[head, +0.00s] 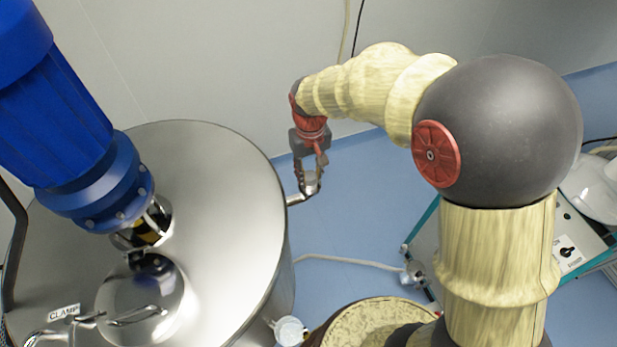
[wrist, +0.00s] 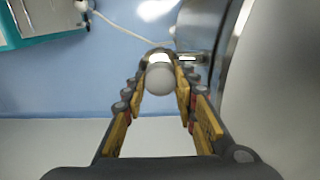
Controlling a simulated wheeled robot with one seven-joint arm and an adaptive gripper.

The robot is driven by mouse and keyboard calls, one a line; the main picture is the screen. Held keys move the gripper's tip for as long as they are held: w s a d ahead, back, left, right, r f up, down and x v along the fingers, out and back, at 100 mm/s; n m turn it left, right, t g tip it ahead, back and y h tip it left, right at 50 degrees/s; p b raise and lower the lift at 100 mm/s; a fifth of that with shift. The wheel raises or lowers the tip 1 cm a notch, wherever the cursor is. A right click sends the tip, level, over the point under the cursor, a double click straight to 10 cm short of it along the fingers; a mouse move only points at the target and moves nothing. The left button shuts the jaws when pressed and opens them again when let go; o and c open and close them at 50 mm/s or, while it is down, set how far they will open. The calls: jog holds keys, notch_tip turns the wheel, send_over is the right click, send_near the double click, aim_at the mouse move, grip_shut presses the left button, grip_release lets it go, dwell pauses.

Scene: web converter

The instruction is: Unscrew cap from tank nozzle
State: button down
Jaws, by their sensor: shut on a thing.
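The steel tank (head: 215,180) stands at the left in the head view, and its wall (wrist: 225,45) curves along the right in the wrist view. A short nozzle (head: 297,199) sticks out from the tank's side toward my gripper. It also shows in the wrist view (wrist: 194,58), beside the cap. The round, pale grey cap (wrist: 160,77) sits between my fingertips. My gripper (head: 310,178) is shut on the cap, with a finger on each side of it in the wrist view (wrist: 161,84). Whether the cap is still on the nozzle's end cannot be told.
A blue motor (head: 70,110) rises over the tank lid. A white hose (head: 350,262) runs across the blue floor to a teal-edged cart (head: 575,240) at the right. Another capped fitting (head: 290,330) is low on the tank. A pale wall lies behind.

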jog(key=n, duration=0.4)
dwell(0.5)
jog(key=n, duration=0.4)
jog(key=n, duration=0.4)
dwell(0.4)
